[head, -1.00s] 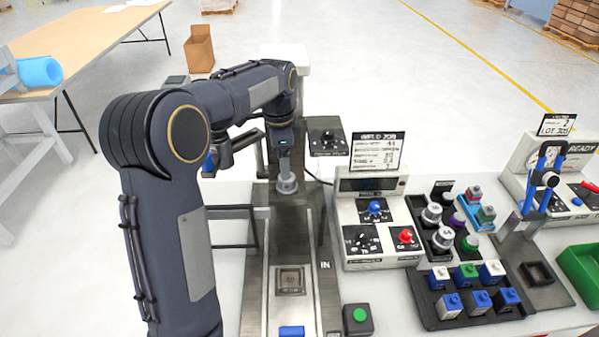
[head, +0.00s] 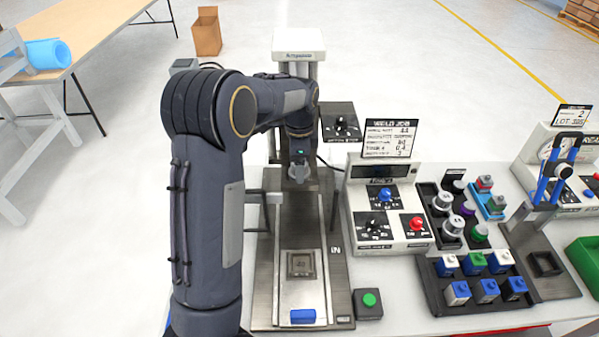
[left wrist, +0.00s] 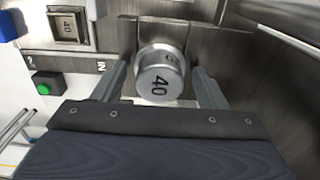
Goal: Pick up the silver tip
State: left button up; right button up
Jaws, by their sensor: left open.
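A silver round tip marked 40 (left wrist: 160,76) stands between the two fingers of my left gripper (left wrist: 160,88) in the left wrist view. The fingers are open, one on each side, with small gaps visible. In the head view my left gripper (head: 299,174) is above the far part of the metal slide (head: 290,215), and its fingertips are too small to make out. The silver tip is hard to separate from the gripper there. My right gripper is not in view.
A square plate marked 40 (head: 301,265) and a blue block (head: 303,316) lie on the slide. A green button box (head: 368,303) stands beside it. A control panel (head: 390,215) and a black rack of round tips (head: 452,228) are to the right.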

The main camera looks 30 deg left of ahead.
pick_arm(q)
jog(key=shift+c, duration=0.5)
jog(key=c, duration=0.9)
jog(key=shift+c, duration=0.2)
jog(key=shift+r, duration=0.15)
